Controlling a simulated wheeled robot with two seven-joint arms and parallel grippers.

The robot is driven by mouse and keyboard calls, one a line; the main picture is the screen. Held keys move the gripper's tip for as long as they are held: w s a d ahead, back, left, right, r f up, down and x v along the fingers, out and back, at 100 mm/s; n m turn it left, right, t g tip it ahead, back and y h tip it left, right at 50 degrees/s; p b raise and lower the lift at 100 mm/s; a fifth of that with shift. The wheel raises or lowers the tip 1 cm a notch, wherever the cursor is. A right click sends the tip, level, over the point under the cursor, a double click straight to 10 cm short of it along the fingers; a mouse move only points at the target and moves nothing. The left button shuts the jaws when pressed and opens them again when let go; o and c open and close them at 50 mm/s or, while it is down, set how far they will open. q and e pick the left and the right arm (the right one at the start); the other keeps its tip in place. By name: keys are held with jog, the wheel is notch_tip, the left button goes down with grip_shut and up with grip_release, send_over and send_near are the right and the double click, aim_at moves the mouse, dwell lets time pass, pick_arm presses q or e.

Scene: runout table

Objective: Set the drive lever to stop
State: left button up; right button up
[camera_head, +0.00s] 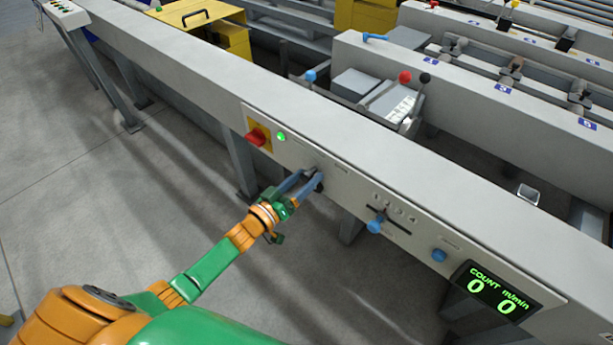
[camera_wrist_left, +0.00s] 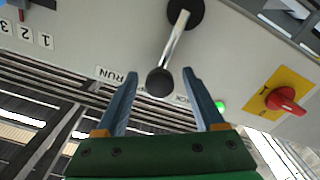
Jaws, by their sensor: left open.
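The drive lever (camera_wrist_left: 174,45) shows in the left wrist view as a metal rod from a black hub to a round black knob. A RUN label (camera_wrist_left: 110,74) is on the panel left of the knob; a second label, right of it, is partly covered by a finger. My left gripper (camera_wrist_left: 160,74) is open, its two blue fingers on either side of the knob with a gap to each. In the head view the left gripper (camera_head: 311,178) is at the panel and hides most of the lever. My right gripper is not in view.
On the same panel are a red rotary switch (camera_head: 257,136) on a yellow plate, a green lamp (camera_head: 281,136), a blue-knobbed slider (camera_head: 376,224), a blue button (camera_head: 439,255) and a count display (camera_head: 497,290) reading 0 and 0. Open floor (camera_head: 110,220) lies in front.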

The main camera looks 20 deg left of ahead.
pick_arm(q)
jog(key=v, duration=0.6)
jog(key=shift+s+p, duration=0.25)
jog(key=shift+p, duration=0.1)
jog(key=s+a+f+g+y+p, duration=0.3)
jog(key=s+f+g+y+p, duration=0.4)
jog(key=s+f, duration=0.9)
jog(key=s+d+f+m+g, duration=0.1)
jog(key=s+f+g, duration=0.3)
jog(key=s, duration=0.5)
jog(key=s+d+f+m+g, duration=0.2)
jog(key=s+g, duration=0.3)
jog(key=s, duration=0.4)
jog(key=shift+d+f+m+h+p, duration=0.25)
jog(key=shift+f+m+h+p, duration=0.2)
jog(key=shift+f, duration=0.45)
